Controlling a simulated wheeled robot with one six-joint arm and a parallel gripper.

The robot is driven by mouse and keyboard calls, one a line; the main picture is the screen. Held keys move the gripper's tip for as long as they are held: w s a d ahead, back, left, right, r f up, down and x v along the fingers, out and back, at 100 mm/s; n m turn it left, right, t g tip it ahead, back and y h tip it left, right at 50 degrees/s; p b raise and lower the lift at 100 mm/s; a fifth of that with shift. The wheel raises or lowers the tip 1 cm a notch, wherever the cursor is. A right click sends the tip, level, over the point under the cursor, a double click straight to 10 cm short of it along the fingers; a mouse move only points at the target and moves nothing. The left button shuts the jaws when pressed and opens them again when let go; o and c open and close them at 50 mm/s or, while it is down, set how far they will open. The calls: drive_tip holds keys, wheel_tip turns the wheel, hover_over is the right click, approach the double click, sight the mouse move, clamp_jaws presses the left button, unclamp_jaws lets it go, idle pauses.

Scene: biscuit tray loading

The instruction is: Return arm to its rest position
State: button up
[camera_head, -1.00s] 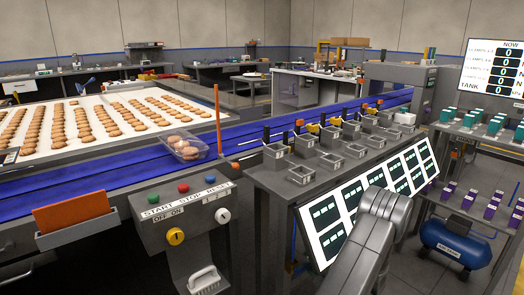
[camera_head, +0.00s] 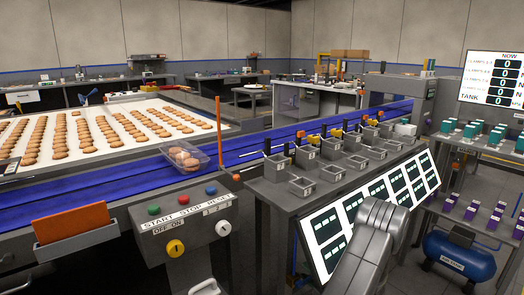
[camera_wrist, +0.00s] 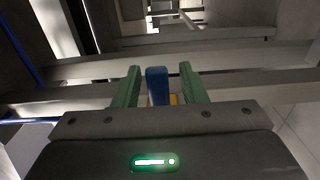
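My arm (camera_head: 368,245) shows at the lower right in the head view, in front of the sloping lit panel. My gripper (camera_wrist: 160,82) shows only in the wrist view. Its two green fingers stand apart, with a gap on each side of a narrow blue piece (camera_wrist: 157,86). I cannot tell what that piece is or how far off it lies; neither finger visibly touches it. A clear tray (camera_head: 187,158) holding several biscuits stands on the blue conveyor (camera_head: 90,196), away from my arm.
A button box (camera_head: 183,225) and an orange-filled holder (camera_head: 72,226) stand at the conveyor's near side. A bench with several grey clamps (camera_head: 303,187) and the lit panel (camera_head: 378,205) is beside my arm. A blue tank (camera_head: 458,257) stands at the lower right. Grey beams cross the wrist view.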

drive_tip(key=p+v, duration=0.1)
drive_tip(key=v, duration=1.3)
drive_tip(key=w+a+r+n+b, duration=0.1)
drive_tip(key=w+a+n+b, duration=0.1)
drive_tip(key=w+a, duration=0.6)
drive_tip(key=shift+w+a+b, duration=0.35)
drive_tip(key=shift+w+b, duration=0.05)
drive_tip(key=shift+w, duration=1.15)
